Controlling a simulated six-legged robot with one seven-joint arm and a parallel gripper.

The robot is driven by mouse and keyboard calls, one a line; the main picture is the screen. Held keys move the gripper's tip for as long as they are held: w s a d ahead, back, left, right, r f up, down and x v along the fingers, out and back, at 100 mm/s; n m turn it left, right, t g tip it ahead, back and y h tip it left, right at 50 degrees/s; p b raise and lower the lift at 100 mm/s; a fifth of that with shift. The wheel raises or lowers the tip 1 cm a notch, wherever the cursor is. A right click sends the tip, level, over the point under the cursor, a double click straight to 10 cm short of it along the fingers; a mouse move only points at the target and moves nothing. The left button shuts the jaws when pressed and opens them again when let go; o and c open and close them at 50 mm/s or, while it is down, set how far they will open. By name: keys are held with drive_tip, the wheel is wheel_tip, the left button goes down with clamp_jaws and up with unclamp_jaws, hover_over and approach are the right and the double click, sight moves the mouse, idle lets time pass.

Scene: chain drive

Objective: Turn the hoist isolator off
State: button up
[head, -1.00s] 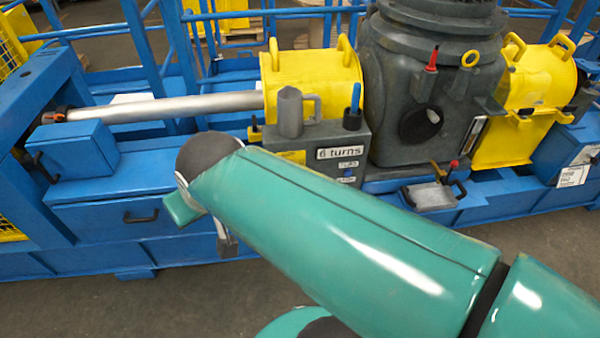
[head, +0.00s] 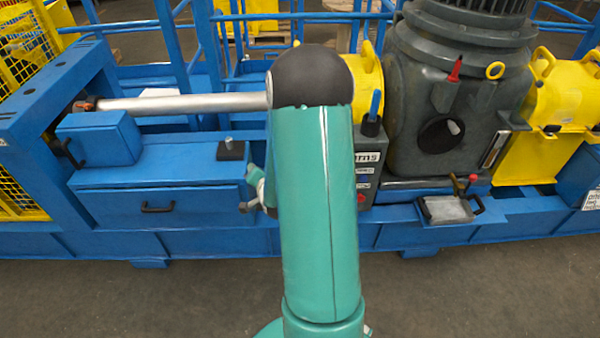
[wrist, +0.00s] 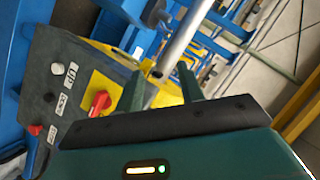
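The hoist isolator shows in the wrist view as a red rotary knob (wrist: 98,102) on a yellow square plate, set on a dark grey control panel (wrist: 62,62). My gripper (wrist: 162,88) is open, its two dark green fingers apart with nothing between them. The knob lies just left of the left finger, and no contact shows. In the head view, the grey control box (head: 371,146) stands partly behind my raised green arm, which hides the isolator. The gripper is mostly hidden there too.
A silver shaft (head: 180,103) runs left of my arm. A grey tray (head: 447,209) juts out at right. Floor in front is clear.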

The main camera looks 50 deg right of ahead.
drive_tip(key=s+d+f+m+h, duration=0.3)
drive_tip(key=s+f+m+h, duration=0.1)
drive_tip(key=s+f+m, duration=0.25)
drive_tip(key=s+d+f+m+h, duration=0.3)
drive_tip(key=s+d+f+m, duration=0.15)
drive_tip(key=s, duration=0.25)
drive_tip(key=x, duration=1.3)
drive_tip(key=shift+f+m, duration=0.25)
drive_tip(key=shift+m, duration=0.05)
drive_tip(key=shift+w, duration=0.1)
clamp_jaws()
